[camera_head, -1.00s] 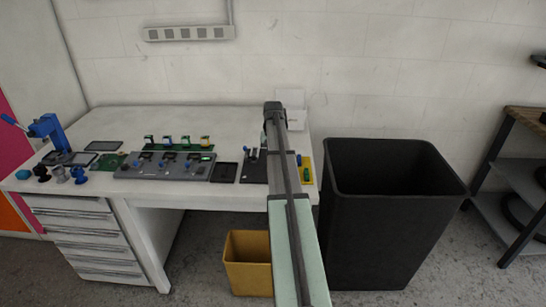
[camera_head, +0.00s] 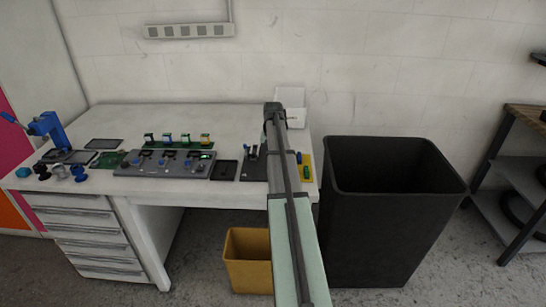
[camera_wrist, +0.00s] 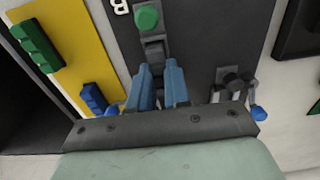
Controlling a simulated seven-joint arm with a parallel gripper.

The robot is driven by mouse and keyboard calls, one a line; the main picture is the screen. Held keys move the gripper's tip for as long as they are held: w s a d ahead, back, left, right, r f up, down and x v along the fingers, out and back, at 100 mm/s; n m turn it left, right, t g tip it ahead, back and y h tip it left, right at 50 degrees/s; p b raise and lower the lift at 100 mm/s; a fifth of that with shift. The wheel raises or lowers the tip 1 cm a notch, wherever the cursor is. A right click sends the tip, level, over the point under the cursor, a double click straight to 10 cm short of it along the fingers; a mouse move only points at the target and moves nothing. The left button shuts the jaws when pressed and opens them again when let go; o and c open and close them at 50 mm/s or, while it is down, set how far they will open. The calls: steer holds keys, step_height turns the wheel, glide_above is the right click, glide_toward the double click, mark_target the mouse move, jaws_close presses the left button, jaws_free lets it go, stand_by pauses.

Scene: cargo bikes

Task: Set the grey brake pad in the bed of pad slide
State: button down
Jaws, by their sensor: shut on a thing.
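My gripper (camera_wrist: 157,72) reaches down over a dark board (camera_wrist: 195,45) in the wrist view. Its two blue fingers are close together around a small dark grey piece, which looks like the grey brake pad (camera_wrist: 155,56). A narrow grey fixture with a green knob (camera_wrist: 147,17), possibly the pad slide, lies straight beyond the fingertips. The pad seems to be at or just above its near end; I cannot tell whether it is seated. In the head view my arm hides the gripper and most of this spot; part of the dark board (camera_head: 252,172) shows left of the arm.
A grey clamp-like fixture (camera_wrist: 232,82) with a blue knob stands right of the fingers. A yellow mat (camera_wrist: 75,45) with green and blue blocks lies left. In the head view, a black bin (camera_head: 390,230) stands right of the bench and a grey console (camera_head: 165,164) lies left.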

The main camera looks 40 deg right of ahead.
steer(key=shift+f, duration=0.1)
steer(key=c, duration=1)
jaws_free()
step_height(320, 180, up, 14)
